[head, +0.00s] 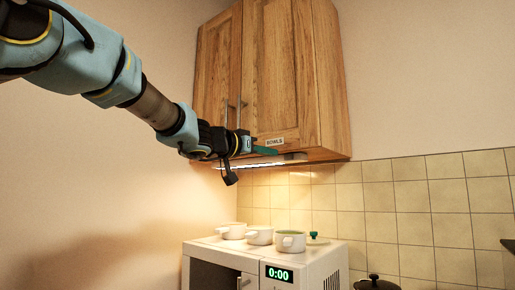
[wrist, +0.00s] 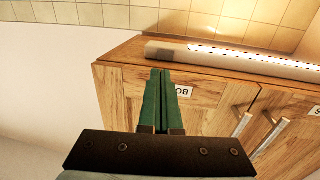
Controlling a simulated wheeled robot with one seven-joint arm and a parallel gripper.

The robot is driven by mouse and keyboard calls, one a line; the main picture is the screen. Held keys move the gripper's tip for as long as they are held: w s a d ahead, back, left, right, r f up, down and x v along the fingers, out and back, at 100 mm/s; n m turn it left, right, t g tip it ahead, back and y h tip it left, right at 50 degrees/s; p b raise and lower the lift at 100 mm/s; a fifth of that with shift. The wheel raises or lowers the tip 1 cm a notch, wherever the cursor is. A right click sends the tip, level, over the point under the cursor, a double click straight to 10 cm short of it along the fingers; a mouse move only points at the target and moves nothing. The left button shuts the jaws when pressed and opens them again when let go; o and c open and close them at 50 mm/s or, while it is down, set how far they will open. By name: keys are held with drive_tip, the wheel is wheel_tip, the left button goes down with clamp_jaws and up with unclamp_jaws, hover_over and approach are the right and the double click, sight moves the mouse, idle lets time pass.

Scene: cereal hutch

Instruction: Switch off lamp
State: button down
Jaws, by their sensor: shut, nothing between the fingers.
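The lamp (head: 262,162) is a slim strip under the wall cabinet, and its glow lights the wall and tiles below. In the wrist view the lamp (wrist: 245,60) is lit along most of its length, with a darker grey patch (wrist: 165,54), perhaps its switch, near the unlit end. My gripper (head: 275,151) has green fingers, shut and empty, in front of the cabinet's lower edge near the unlit end. In the wrist view my gripper (wrist: 160,72) points at the cabinet bottom just short of that patch. I cannot tell whether it touches anything.
The wooden cabinet (head: 285,70) has two doors with bar handles and a "BOWLS" label (head: 274,142). Below stands a white microwave (head: 300,266) reading 0:00, with several white cups (head: 260,236) on top. A dark pot (head: 376,283) is at lower right. Open air lies between lamp and cups.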

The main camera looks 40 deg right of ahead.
sight(291, 155)
drive_tip(key=d, duration=0.4)
drive_tip(key=w+d+p, duration=0.1)
drive_tip(key=d, duration=0.1)
drive_tip(key=shift+d, duration=0.4)
drive_tip(key=shift+s, duration=0.1)
